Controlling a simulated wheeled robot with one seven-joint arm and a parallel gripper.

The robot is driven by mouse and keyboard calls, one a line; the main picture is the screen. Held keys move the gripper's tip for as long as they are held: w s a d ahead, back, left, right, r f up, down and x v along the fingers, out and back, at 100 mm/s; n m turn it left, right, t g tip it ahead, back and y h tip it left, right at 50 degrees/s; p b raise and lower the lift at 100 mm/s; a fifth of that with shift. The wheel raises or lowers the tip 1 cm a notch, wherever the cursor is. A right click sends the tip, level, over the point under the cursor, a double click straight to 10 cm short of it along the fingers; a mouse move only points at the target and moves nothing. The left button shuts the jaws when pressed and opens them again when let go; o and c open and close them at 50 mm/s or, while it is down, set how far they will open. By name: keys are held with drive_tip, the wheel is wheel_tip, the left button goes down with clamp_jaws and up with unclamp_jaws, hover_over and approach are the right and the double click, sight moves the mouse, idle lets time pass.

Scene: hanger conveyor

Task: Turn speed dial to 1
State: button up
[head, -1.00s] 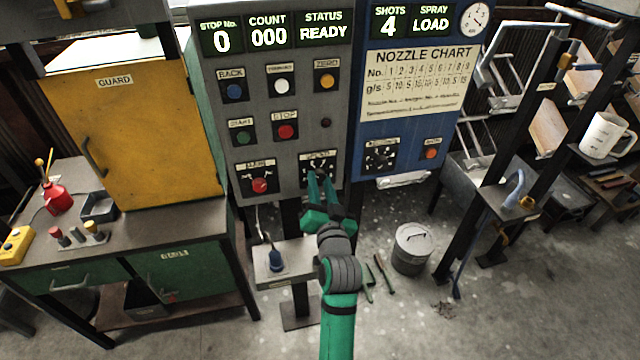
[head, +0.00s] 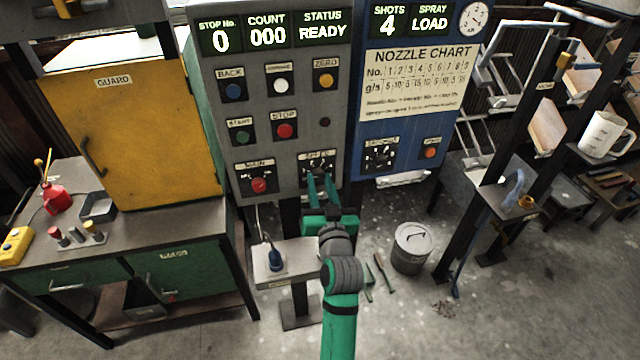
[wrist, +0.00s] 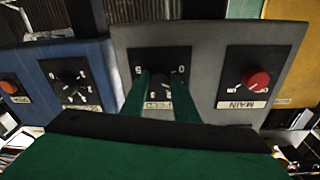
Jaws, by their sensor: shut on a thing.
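The speed dial is on a black plate (head: 316,160) at the lower right of the grey control panel (head: 293,60). Its plate also shows in the wrist view (wrist: 161,63), upside down, with figures around the dial. My gripper (head: 319,178) reaches up to the dial from below in the head view, and its two green fingers stand either side of the knob. In the wrist view my gripper (wrist: 162,84) is shut on the speed dial's knob. The fingers hide most of the knob, so I cannot read its setting.
The red MAIN knob (head: 259,185) is left of the speed dial. The blue panel (head: 450,35) with its own black dial (head: 380,155) is to the right. A small stand (head: 290,262) is below the panel and a lidded bin (head: 411,248) is on the floor.

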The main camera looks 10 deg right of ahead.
drive_tip(key=o, duration=1.1)
drive_tip(key=shift+c, duration=0.2)
drive_tip(key=shift+s, duration=0.1)
drive_tip(key=s, duration=1)
drive_tip(key=shift+s+a+f, duration=0.3)
drive_tip(key=shift+a+f, duration=0.05)
drive_tip(key=shift+f, duration=0.05)
drive_tip(key=shift+f, duration=0.1)
